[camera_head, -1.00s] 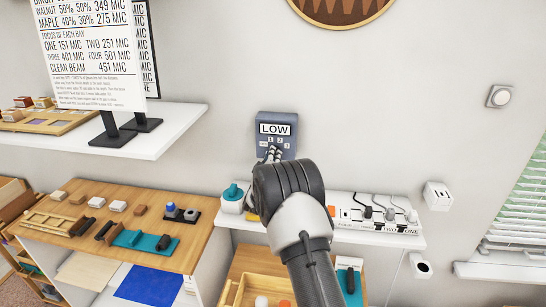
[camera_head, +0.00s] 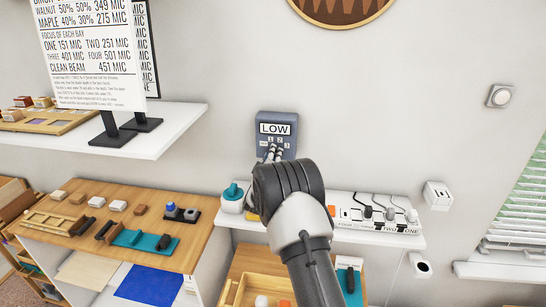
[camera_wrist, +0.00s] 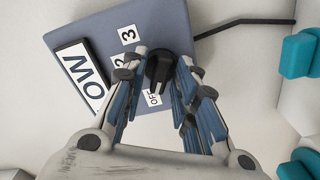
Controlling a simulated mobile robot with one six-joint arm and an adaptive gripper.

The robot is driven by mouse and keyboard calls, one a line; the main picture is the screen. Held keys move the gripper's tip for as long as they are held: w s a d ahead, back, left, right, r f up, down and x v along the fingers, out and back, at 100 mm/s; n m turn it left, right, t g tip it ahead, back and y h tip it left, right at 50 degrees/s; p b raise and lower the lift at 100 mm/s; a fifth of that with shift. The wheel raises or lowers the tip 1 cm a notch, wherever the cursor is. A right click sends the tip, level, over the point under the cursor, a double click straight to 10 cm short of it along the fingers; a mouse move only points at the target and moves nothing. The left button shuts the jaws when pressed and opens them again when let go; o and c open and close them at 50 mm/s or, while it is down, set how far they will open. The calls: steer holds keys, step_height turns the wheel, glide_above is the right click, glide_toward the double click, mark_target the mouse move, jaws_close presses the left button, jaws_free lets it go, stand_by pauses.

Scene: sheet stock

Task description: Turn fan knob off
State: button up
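The fan control box (camera_head: 290,120) is a blue-grey panel on the wall with a LOW plate (camera_head: 275,129) and labels 1, 2, 3 and OFF. Its black knob (camera_wrist: 160,68) shows in the wrist view; its lower end lies near the OFF label (camera_wrist: 153,98), but I cannot tell its exact setting. My gripper (camera_head: 275,153) is at the box, its fingers (camera_wrist: 163,75) on either side of the knob with narrow gaps apparent. Contact is not clear. The left finger covers part of the labels in the wrist view, and the fingers hide the knob in the head view.
Below the box, a white shelf (camera_head: 345,228) carries a white and teal container (camera_head: 232,197) and a power strip (camera_head: 378,212) with several plugs. A white shelf (camera_head: 175,132) with a sign is at left. A wooden bench (camera_head: 85,226) stands below it.

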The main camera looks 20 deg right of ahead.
steer(key=shift+o, duration=0.3)
steer(key=v, duration=1.2)
steer(key=s+a+r+m+g+y+b, duration=0.2)
steer(key=s+a+r+g+y, duration=0.1)
steer(key=s+a+r+y, duration=0.85)
steer(key=s+a+f+m+g, duration=0.1)
steer(key=s+f+g, duration=0.1)
steer(key=s, duration=0.9)
steer(key=s+a+f+m+g+h+b, duration=0.1)
steer(key=s+f+g, duration=0.1)
steer(key=s, duration=0.9)
steer(key=s+a+f+m+g, duration=0.1)
steer(key=s+a+f+g, duration=0.1)
steer(key=s, duration=0.9)
steer(key=shift+f+g+b, duration=0.35)
steer(key=shift+g+b, duration=0.05)
steer(key=shift+g, duration=0.2)
